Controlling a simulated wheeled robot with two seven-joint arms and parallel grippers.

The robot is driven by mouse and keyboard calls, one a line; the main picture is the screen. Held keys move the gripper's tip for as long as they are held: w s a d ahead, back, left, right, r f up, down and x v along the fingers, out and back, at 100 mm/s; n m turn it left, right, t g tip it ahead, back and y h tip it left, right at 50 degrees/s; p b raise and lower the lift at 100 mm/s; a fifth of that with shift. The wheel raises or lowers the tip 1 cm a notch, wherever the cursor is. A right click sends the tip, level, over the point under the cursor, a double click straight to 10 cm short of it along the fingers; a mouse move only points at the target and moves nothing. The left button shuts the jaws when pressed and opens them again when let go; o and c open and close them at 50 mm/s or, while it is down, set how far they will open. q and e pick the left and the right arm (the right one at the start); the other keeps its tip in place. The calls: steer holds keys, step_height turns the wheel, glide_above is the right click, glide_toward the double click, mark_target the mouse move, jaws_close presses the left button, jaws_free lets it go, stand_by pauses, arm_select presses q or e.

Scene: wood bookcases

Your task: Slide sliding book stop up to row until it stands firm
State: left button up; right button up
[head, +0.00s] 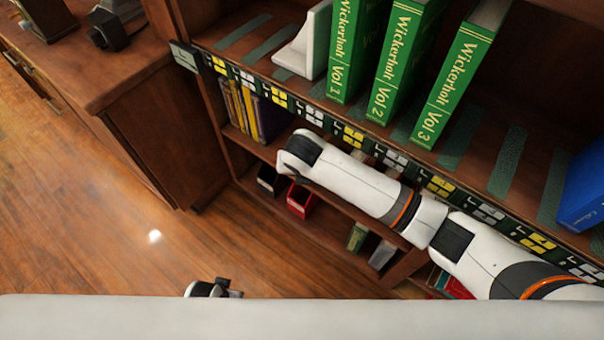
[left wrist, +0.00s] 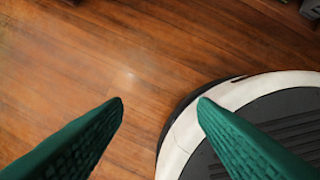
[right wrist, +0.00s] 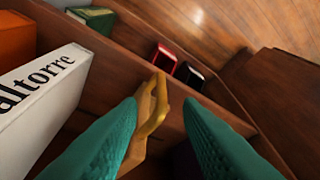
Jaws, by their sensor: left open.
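The white L-shaped book stop (head: 305,45) stands on the upper shelf, its upright plate against or very near the green book Vol 1 (head: 355,45); I cannot tell which. Green books Vol 2 (head: 402,60) and Vol 3 (head: 460,70) stand to the right, with gaps between them. My right arm crosses in front of the lower shelves; its fingers are hidden in the head view. In the right wrist view my right gripper (right wrist: 160,100) has its fingers apart, with a yellow looped piece (right wrist: 154,115) showing between them. My left gripper (left wrist: 160,102) is open and empty above the floor.
A blue book (head: 585,190) stands at the upper shelf's right. A white book (right wrist: 40,100) is close to my right gripper. A wooden cabinet (head: 160,135) stands left.

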steer(key=b+x, duration=0.1)
steer(key=x, duration=0.4)
steer(key=shift+f, duration=0.1)
steer(key=shift+w+f+b, duration=0.3)
steer(key=shift+f+b, duration=0.05)
steer(key=shift+f, duration=0.15)
arm_select(q)
step_height(320, 180, up, 7)
steer(key=w, duration=0.2)
steer(key=shift+w+d, duration=0.15)
steer(key=shift+f, duration=0.1)
arm_select(e)
jaws_close()
